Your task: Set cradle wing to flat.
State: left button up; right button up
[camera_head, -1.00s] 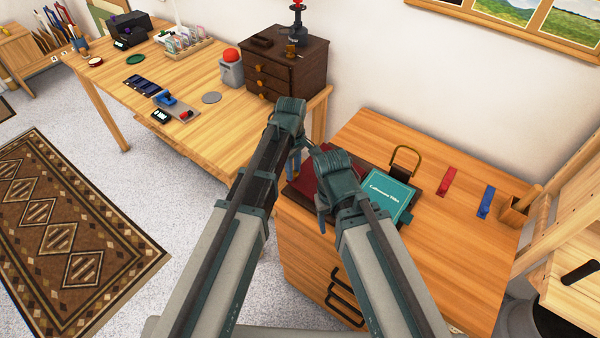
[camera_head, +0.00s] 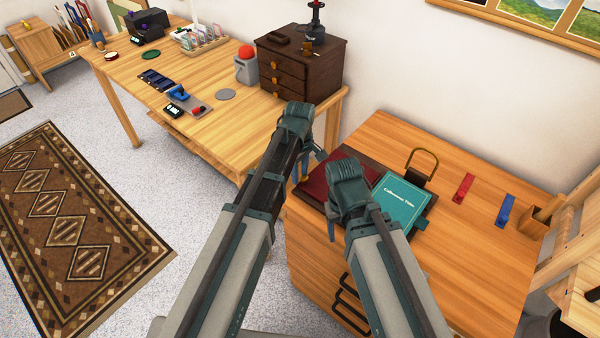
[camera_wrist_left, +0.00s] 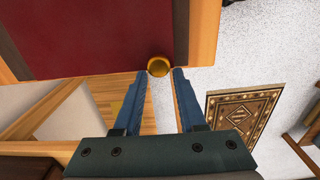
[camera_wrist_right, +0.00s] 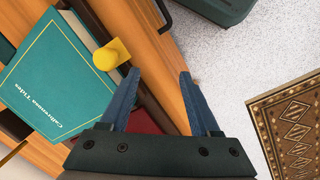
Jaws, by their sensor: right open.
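The book cradle sits on the wooden cabinet top, with a dark red wing (camera_head: 328,176) on the left and a teal book (camera_head: 402,204) on its right side. My left gripper (camera_wrist_left: 164,72) is open. In the left wrist view a brass knob (camera_wrist_left: 159,66) at the edge of the red panel (camera_wrist_left: 100,35) shows right at its fingertips; I cannot tell if they touch. My right gripper (camera_wrist_right: 159,74) is open and empty. In the right wrist view a yellow knob (camera_wrist_right: 112,54) and the book (camera_wrist_right: 50,75) lie to its left. The right arm partly hides the cradle in the head view.
A brass-handled black object (camera_head: 420,168), a red strip (camera_head: 463,188) and a blue strip (camera_head: 505,210) lie right of the book. A dark drawer chest (camera_head: 300,68) stands on the long table (camera_head: 215,105) behind. The floor left of my arms is clear apart from a rug (camera_head: 70,225).

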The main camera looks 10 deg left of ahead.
pick_arm(q)
jog(key=shift+o, duration=1.1)
jog(key=shift+d, duration=0.1)
notch_tip(320, 180, up, 14)
jog(key=p, duration=1.4)
pick_arm(e)
notch_tip(320, 180, up, 14)
pick_arm(q)
jog(key=shift+f, duration=0.1)
pick_arm(e)
jog(key=shift+f, duration=0.1)
pick_arm(q)
jog(key=s+m, duration=0.5)
jog(key=s, duration=0.1)
jog(key=s+d+m, duration=0.1)
jog(key=s+m, duration=0.4)
jog(key=s, duration=0.1)
jog(key=s+m+y, duration=0.1)
jog(key=s+m, duration=0.4)
jog(key=s, duration=0.1)
jog(key=shift+s+d, duration=0.15)
jog(key=shift+s, duration=0.25)
